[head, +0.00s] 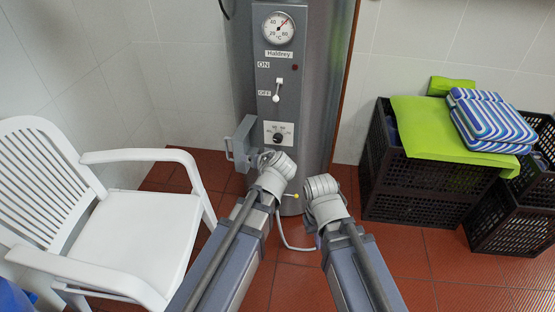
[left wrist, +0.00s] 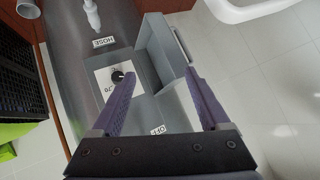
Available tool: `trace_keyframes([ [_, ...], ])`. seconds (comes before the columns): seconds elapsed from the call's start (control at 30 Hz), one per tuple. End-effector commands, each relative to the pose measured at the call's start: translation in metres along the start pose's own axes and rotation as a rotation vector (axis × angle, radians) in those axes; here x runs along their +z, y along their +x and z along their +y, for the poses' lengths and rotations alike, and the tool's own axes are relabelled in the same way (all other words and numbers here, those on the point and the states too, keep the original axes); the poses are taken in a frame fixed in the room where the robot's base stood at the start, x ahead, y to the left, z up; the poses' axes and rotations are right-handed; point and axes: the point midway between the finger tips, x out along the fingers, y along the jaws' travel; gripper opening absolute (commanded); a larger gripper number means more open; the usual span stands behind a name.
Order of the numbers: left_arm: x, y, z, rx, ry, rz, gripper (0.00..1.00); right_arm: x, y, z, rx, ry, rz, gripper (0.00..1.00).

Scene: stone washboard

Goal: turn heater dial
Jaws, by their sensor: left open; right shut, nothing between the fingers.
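The heater dial is a small black knob on a white plate. In the head view the dial (head: 278,138) is low on the front of the grey heater (head: 312,90). In the left wrist view the dial (left wrist: 117,76) lies just left of the left finger's tip. My left gripper (left wrist: 160,73) is open and empty, with its fingers pointing at the heater front. A grey open box-shaped cover (left wrist: 160,52) with a handle stands out beside the dial, close to the right finger. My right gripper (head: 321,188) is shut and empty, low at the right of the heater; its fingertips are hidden.
A round gauge (head: 279,28) and a white switch (head: 277,90) sit above the dial. A white chair (head: 135,232) stands at the left. Black crates (head: 430,185) with a green cloth (head: 430,125) and striped cushions (head: 492,120) stand at the right.

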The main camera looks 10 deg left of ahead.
Motion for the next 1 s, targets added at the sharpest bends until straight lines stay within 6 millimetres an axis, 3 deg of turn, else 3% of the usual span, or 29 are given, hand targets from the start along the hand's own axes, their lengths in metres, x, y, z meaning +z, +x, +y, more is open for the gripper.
trace_keyframes([
  [0.03, 0.007, 0.026, 0.009, -0.011, -0.021, 0.064, 0.79, -0.002, 0.035, -0.003, 0.000, -0.001, 0.000, 0.00],
  [0.3, -0.018, 0.083, 0.033, 0.010, -0.087, 0.401, 0.79, -0.007, 0.120, -0.011, 0.001, -0.002, 0.001, 0.00],
  [0.6, -0.021, 0.125, 0.082, 0.149, -0.068, 0.665, 0.79, -0.012, 0.205, -0.019, 0.002, -0.004, 0.002, 0.00],
  [0.8, -0.018, 0.137, 0.104, 0.228, -0.039, 0.735, 0.79, -0.014, 0.232, -0.022, 0.002, -0.005, 0.003, 0.00],
  [1.0, -0.018, 0.138, 0.111, 0.256, -0.027, 0.751, 0.79, -0.014, 0.236, -0.022, 0.002, -0.005, 0.003, 0.00],
])
